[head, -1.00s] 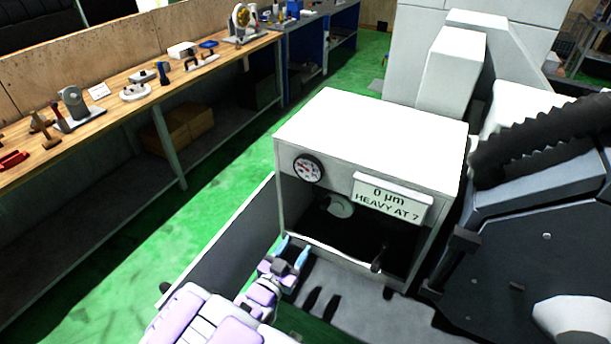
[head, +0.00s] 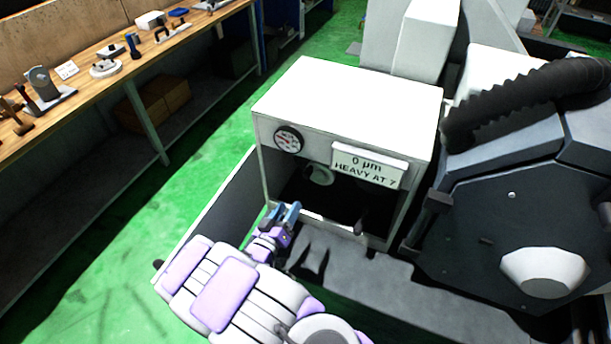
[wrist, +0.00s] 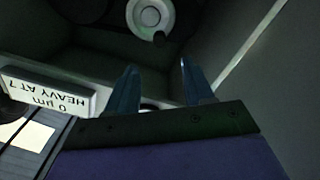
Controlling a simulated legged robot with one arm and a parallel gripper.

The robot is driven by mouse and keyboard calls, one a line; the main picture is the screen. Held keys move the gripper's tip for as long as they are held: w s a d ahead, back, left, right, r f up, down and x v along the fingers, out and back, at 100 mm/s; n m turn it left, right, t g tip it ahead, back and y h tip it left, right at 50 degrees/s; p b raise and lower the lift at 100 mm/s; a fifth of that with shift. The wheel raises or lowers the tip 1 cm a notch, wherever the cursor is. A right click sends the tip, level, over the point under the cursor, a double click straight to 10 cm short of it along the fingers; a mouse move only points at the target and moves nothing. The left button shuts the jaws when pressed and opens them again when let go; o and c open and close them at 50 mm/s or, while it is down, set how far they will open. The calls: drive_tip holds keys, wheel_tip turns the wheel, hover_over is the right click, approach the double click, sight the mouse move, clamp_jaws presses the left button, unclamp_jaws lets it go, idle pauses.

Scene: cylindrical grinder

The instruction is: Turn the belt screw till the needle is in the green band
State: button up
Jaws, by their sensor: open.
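A white box housing (head: 345,95) with an open front stands beside the grinder.
A label (head: 369,166) reads "0 µm HEAVY AT 7". A grey panel (head: 215,215) stands left of the housing. The dark grinder body (head: 520,220) with a ribbed hose is at right. A workbench (head: 130,75) with tools runs along the left; green floor between is clear.

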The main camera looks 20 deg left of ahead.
sight(306, 178)
drive_tip(key=w, duration=0.9)
drive_tip(key=w+d, duration=0.1)
drive_tip(key=w, duration=0.4)
drive_tip(key=shift+b, duration=0.4)
clamp_jaws()
